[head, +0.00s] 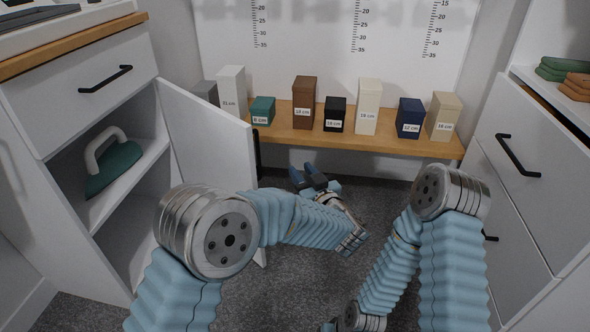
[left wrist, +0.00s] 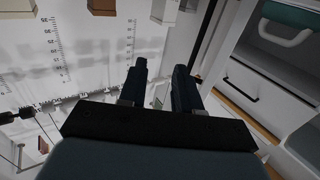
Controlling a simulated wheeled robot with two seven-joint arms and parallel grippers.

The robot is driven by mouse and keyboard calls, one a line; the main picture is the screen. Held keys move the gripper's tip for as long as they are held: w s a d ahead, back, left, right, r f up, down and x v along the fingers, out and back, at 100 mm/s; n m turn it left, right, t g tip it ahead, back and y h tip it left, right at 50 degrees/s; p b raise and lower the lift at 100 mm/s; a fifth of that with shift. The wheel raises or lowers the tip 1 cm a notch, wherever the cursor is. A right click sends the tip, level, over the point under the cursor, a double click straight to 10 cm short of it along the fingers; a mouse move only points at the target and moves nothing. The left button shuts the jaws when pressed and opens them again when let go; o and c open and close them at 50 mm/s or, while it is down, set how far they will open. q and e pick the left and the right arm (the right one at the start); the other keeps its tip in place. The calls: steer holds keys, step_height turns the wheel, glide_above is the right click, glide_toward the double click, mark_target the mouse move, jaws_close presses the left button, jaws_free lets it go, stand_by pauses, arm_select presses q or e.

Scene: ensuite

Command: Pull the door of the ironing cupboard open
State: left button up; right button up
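The ironing cupboard (head: 75,155) stands at the left in the head view. Its white door (head: 208,150) stands wide open, swung out to the right, baring the shelf inside. A green iron (head: 113,168) with a pale handle sits on that shelf and also shows in the left wrist view (left wrist: 288,18). Part of a black handle (head: 258,155) shows at the door's far edge. My left gripper (head: 306,172) is right of the door, apart from it. In the left wrist view its two fingers (left wrist: 160,78) are spread with nothing between them. My right gripper is not visible.
A low wooden bench (head: 285,128) with several labelled blocks stands against the back wall. White drawers (head: 520,165) with black handles are at the right. Dark carpet lies free between the cupboard and drawers, partly covered by my arms.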

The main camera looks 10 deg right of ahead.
arm_select(q)
steer(key=shift+s+d, duration=0.3)
